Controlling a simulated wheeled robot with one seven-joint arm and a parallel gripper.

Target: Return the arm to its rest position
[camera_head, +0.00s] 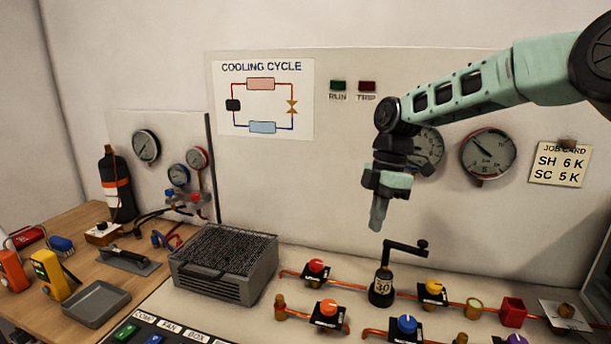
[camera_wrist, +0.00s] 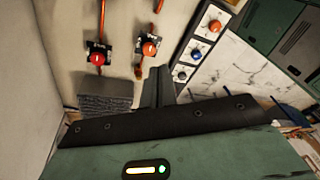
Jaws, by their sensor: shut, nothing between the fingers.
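My gripper (camera_head: 378,213) hangs from the green arm at the right of the head view, fingers pointing down. It is shut and empty. It is above the rig's bench, in front of the back panel and partly covering a round gauge (camera_head: 428,147). The crank handle on the dark cylinder marked 30 (camera_head: 382,288) stands below and slightly right of it, apart from it.
A second gauge (camera_head: 488,153) and a job card (camera_head: 559,164) are on the panel at right. Copper pipes with coloured valves (camera_head: 328,308) run along the bench. A finned grey box (camera_head: 224,265) stands left of them. Tools, a grey tray (camera_head: 97,303) and a black bottle (camera_head: 117,185) are further left.

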